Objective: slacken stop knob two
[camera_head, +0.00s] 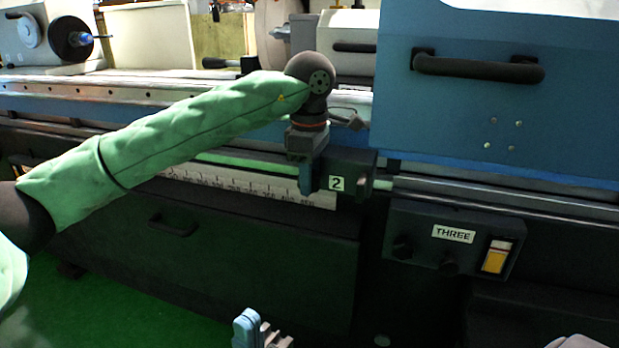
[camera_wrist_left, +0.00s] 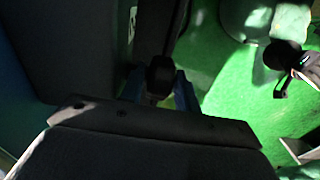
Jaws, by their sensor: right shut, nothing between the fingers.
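The stop block marked 2 (camera_head: 345,180) is a dark block on the rail above the ruler scale. My left gripper (camera_head: 307,180) points down at the block's left side in the head view. In the left wrist view a black knob (camera_wrist_left: 160,73) lies between the blue fingers of my left gripper (camera_wrist_left: 158,92), one on each side. Shadow hides whether both fingers touch it. Stop knob two is hidden behind the gripper in the head view. My right gripper (camera_head: 262,332) is shut and empty at the bottom edge of the head view, well below the block.
A panel labelled THREE (camera_head: 455,240) with dark knobs and a yellow switch (camera_head: 496,257) is at the right. A blue cover with a black handle (camera_head: 478,69) hangs above it. A drawer front with a handle (camera_head: 172,226) is below the scale. Green floor (camera_head: 120,305) is clear at lower left.

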